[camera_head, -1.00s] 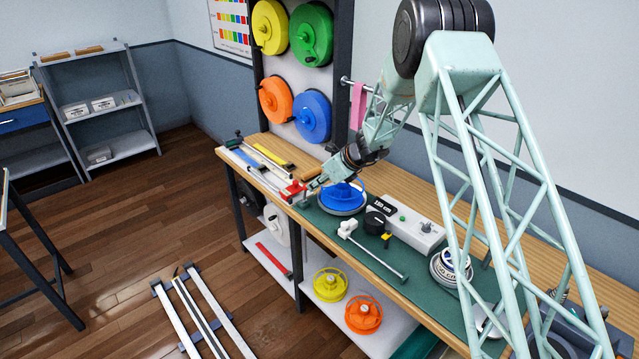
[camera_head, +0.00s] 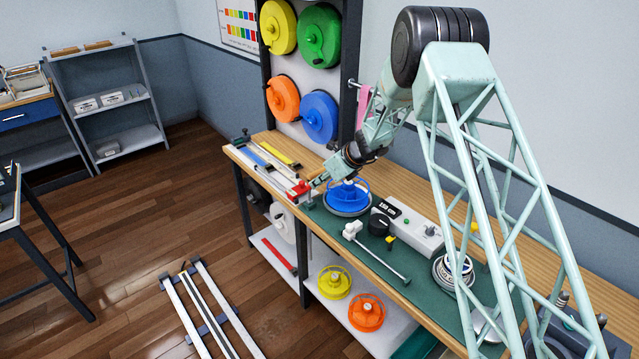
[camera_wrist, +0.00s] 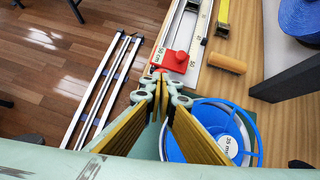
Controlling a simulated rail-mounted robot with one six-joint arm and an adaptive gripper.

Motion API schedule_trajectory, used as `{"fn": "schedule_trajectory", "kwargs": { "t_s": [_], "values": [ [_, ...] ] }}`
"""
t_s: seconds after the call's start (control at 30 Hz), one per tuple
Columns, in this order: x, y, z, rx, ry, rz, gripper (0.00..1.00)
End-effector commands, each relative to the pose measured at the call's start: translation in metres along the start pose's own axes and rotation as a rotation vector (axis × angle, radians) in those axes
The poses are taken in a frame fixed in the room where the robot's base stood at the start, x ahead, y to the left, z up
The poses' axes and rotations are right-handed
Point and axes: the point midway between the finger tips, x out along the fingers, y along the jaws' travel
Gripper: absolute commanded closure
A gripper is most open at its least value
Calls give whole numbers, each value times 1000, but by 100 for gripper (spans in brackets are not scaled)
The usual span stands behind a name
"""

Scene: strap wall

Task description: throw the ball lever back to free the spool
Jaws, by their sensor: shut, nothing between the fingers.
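The blue spool (camera_head: 347,195) sits on a round grey base on the green mat. In the wrist view the spool (camera_wrist: 199,141) is partly hidden behind my fingers. My gripper (camera_head: 312,188) is shut and empty, low over the bench between the spool and a red block (camera_head: 298,190).
Measuring rails (camera_head: 262,165) run along the left end of the bench.

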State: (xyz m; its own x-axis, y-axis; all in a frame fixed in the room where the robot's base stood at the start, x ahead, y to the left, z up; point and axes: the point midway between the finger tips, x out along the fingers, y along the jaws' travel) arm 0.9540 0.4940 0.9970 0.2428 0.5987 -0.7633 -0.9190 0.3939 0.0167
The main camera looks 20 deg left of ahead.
Motion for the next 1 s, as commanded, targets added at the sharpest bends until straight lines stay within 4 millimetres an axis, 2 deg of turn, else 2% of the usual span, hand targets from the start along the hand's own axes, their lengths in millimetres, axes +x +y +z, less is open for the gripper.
{"fn": "schedule_trajectory", "kwargs": {
  "t_s": [0.37,0.63,1.0],
  "values": [
    [9,2,19,-5,-1,3,100],
    [24,-3,38,-6,-1,3,100],
    [38,-7,50,-4,-1,3,100]
  ]
}}
